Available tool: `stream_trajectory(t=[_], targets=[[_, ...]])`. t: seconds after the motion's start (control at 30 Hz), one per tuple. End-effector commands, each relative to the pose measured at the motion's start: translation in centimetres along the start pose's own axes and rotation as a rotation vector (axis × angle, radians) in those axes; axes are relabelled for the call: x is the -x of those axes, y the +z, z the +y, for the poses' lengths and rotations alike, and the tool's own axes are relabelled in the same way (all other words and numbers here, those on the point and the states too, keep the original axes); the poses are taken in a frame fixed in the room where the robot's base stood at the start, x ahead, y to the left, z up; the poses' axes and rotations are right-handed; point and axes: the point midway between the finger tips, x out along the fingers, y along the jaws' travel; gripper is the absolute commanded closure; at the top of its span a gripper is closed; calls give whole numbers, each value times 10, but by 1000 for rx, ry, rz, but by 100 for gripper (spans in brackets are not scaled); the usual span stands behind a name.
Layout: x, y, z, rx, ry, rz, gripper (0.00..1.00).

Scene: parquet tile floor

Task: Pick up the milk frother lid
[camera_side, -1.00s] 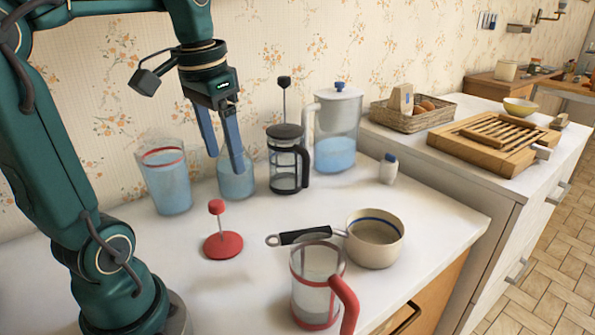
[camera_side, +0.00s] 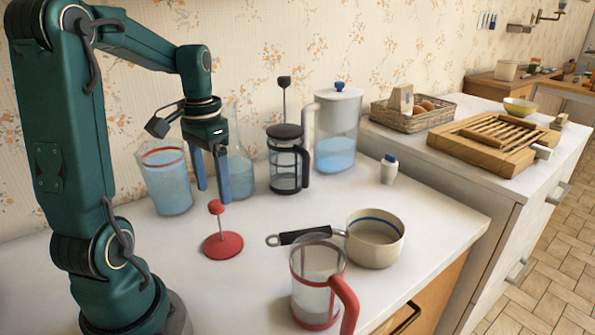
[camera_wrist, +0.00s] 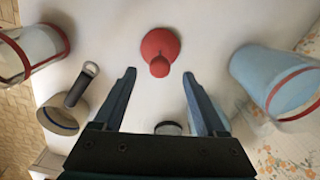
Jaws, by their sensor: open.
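The red milk frother lid (camera_side: 222,245), a flat disc with a thin upright stem and a round knob (camera_side: 216,207), lies on the white counter. My gripper (camera_side: 212,196) is open and empty, pointing down just above and behind the lid's knob in the side view. In the wrist view the lid (camera_wrist: 160,46) shows ahead of the two fingertips, roughly centred between them, with its knob toward me. My gripper (camera_wrist: 158,72) is apart from the lid. The clear frother jug with red base and handle (camera_side: 318,285) stands at the front of the counter.
A red-rimmed glass of blue liquid (camera_side: 167,180) and another tall glass (camera_side: 240,172) stand close behind my gripper. A black French press (camera_side: 287,165), a lidded pitcher (camera_side: 337,125) and a small pan (camera_side: 375,242) are to the right.

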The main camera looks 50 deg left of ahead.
Motion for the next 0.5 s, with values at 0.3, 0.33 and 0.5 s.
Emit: stream_trajectory(t=[0.3, 0.33, 0.5], targets=[[-38, 0, 0, 0, 1, -2, 26], [-42, 0, 0, 0, 1, -3, 26], [-62, 1, 0, 0, 2, -4, 26]])
